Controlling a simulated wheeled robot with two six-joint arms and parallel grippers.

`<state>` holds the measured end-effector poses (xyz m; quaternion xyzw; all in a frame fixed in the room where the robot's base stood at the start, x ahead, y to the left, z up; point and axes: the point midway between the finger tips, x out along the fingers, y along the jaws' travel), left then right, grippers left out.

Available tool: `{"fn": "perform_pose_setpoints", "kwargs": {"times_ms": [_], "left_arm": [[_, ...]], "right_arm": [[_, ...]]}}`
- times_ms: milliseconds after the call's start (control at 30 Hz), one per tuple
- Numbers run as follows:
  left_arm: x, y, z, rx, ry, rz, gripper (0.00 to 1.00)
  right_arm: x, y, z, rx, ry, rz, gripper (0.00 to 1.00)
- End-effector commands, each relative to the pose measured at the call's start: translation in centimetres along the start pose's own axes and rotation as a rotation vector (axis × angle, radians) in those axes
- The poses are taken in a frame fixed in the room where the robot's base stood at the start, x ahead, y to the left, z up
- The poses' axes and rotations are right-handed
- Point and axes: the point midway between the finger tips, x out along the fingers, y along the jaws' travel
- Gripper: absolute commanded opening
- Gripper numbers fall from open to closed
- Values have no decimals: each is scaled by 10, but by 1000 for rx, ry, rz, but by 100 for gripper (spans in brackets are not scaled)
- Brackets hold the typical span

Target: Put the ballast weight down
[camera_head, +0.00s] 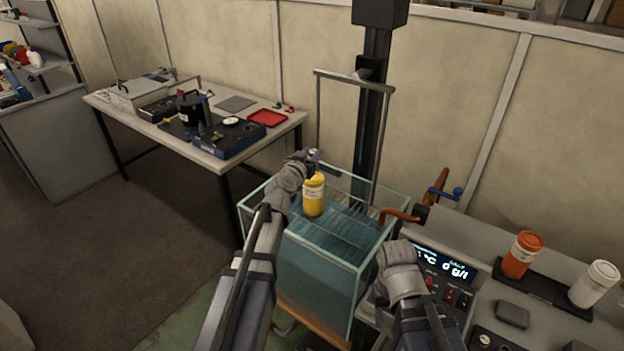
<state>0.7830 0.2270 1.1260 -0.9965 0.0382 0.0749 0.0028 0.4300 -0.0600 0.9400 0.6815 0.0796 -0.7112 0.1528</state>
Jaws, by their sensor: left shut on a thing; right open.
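A yellow cylinder (313,197) with a pale label stands upright just below the gripper, inside the tank's outline. I cannot tell whether the gripper touches it. My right gripper (396,252) is open at the tank's right side, by the control panel; its fingers are hard to make out.
A control panel (445,275) with a lit display stands right of the tank. An orange cylinder (521,257) and a white cylinder (594,284) stand on a dark tray (545,290). A metal frame (320,110) rises behind the tank. A table (215,155) with equipment and a red tray (267,118) is at the back left.

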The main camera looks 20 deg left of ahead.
Motion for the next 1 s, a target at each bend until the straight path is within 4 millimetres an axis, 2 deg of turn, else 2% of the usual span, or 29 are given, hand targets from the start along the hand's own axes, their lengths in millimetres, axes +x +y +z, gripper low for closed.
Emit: {"fn": "perform_pose_setpoints", "kwargs": {"times_ms": [33, 200, 467, 800, 1000], "left_arm": [[2, 0, 16, 0, 0, 0, 0], [6, 0, 41, 0, 0, 0, 0], [7, 0, 44, 0, 0, 0, 0], [12, 0, 80, 0, 0, 0, 0], [12, 0, 80, 0, 0, 0, 0]], "right_arm": [[16, -2, -1, 0, 0, 0, 50], [41, -4, -2, 0, 0, 0, 50], [44, -4, -3, 0, 0, 0, 50], [80, -8, -5, 0, 0, 0, 50], [80, -8, -5, 0, 0, 0, 50]]}}
